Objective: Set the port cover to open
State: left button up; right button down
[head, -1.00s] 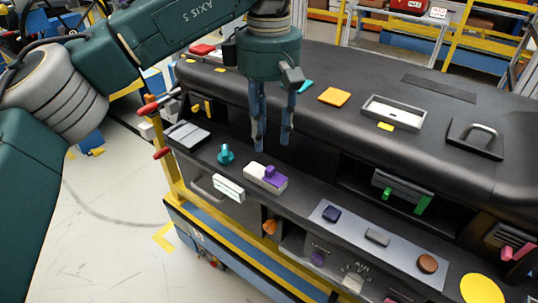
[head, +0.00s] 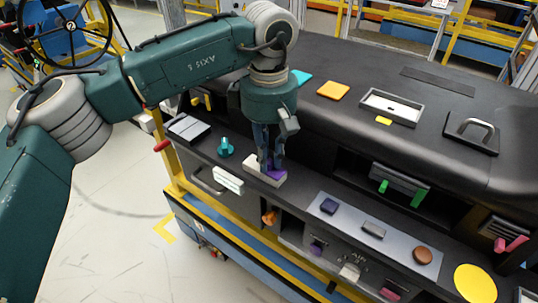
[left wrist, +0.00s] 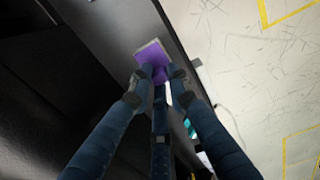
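A purple part (head: 275,173), which looks like the port cover, sits at the right end of a small white block (head: 252,165) on the dashboard's front ledge. My left gripper (head: 271,166) points down onto it, its fingers drawn close together around the purple part's raised piece. In the left wrist view the fingertips (left wrist: 161,74) converge on the purple part (left wrist: 151,54), with a pale edge of the block beyond it. The fingers hide much of the part, including its raised piece. My right gripper is not in view.
A teal knob (head: 225,147) and a white label plate (head: 228,180) stand close left of the block. A grey panel with several buttons (head: 373,230) lies to the right. The dark dashboard top (head: 345,65) rises behind, with an orange square (head: 333,90).

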pick_arm(q)
grip_shut()
jog(key=w+a, duration=0.1)
jog(key=a, duration=0.1)
jog(key=w+a, duration=0.2)
jog(key=shift+r, duration=0.1)
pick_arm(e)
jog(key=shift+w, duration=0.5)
pick_arm(q)
jog(key=o, duration=0.8)
grip_release()
jog(key=shift+c, duration=0.2)
notch_tip(320, 180, up, 12)
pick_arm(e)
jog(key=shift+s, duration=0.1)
